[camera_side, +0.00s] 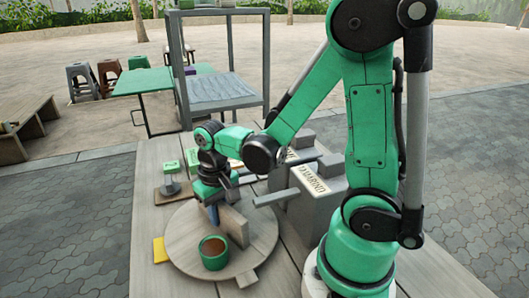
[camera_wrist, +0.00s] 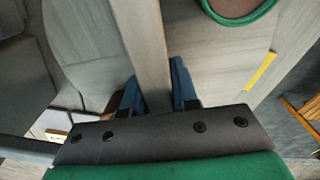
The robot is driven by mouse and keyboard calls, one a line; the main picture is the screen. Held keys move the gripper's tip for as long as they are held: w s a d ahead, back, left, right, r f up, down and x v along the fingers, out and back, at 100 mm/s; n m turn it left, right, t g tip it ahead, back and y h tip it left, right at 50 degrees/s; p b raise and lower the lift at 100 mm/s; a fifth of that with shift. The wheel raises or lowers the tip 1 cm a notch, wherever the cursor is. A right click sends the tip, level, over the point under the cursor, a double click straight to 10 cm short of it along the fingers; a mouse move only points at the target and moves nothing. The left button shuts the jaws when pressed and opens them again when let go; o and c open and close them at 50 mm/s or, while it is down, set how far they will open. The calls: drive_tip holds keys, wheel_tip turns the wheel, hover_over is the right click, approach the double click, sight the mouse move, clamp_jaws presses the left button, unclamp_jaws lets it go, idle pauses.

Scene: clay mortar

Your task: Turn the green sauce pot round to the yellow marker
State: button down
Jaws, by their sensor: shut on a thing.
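The green sauce pot (camera_side: 214,253), filled with brown sauce, stands on the front part of a round wooden turntable (camera_side: 185,232). Part of its rim shows at the top right of the wrist view (camera_wrist: 262,12). The yellow marker (camera_side: 160,250) lies on the table just left of the turntable's edge; the wrist view shows it too (camera_wrist: 261,71). An upright wooden board (camera_side: 236,226) stands across the turntable behind the pot. My gripper (camera_side: 213,214) points down with its blue fingers on either side of this board, shut on it (camera_wrist: 150,60). The pot is apart from the fingers.
Grey blocks with a lettered label (camera_side: 315,180) stand right of the turntable. Behind it are a small wooden board (camera_side: 172,196) and a green numbered block (camera_side: 171,166). The table's front left is clear.

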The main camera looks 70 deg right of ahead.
drive_tip(key=shift+m, duration=6.7)
drive_tip(key=c, duration=0.7)
unclamp_jaws()
drive_tip(key=shift+r, duration=2.85)
